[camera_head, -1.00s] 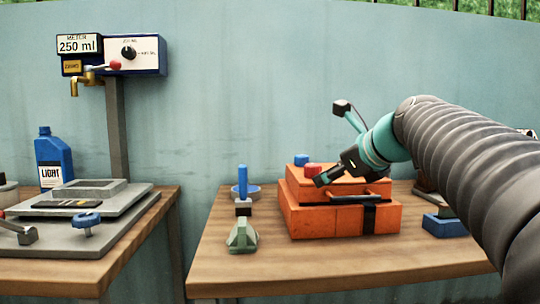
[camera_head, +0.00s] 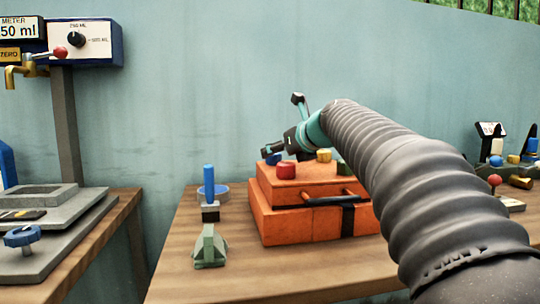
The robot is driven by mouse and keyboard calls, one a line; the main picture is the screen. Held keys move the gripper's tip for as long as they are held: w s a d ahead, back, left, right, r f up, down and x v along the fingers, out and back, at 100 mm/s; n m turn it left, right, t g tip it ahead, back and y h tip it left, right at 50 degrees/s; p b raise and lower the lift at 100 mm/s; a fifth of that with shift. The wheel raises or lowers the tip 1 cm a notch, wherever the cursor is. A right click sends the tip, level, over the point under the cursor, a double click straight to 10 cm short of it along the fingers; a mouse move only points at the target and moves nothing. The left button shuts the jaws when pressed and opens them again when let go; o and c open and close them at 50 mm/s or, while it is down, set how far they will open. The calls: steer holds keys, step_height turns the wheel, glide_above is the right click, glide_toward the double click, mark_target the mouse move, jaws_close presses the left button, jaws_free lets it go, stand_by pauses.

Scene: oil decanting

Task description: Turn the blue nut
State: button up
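A small blue nut-like piece (camera_head: 273,159) sits on top of the orange box (camera_head: 300,222), at its back left corner, partly hidden. My gripper (camera_head: 267,151) is right at it, with its dark fingertips pointing left and down over it. I cannot tell whether they touch it or whether the fingers are open or shut. A red piece (camera_head: 286,170) stands just in front of the blue one. A yellow piece (camera_head: 324,155) and a partly hidden green piece (camera_head: 343,168) are further right on the box.
A blue-handled tool (camera_head: 209,180) and a green block (camera_head: 210,246) stand left of the box. Another table at left holds a grey plate with a blue knob (camera_head: 24,236), below a meter with a tap (camera_head: 25,72).

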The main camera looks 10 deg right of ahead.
steer(key=shift+x, duration=1.9)
steer(key=shift+c, duration=0.3)
steer(key=c, duration=1.1)
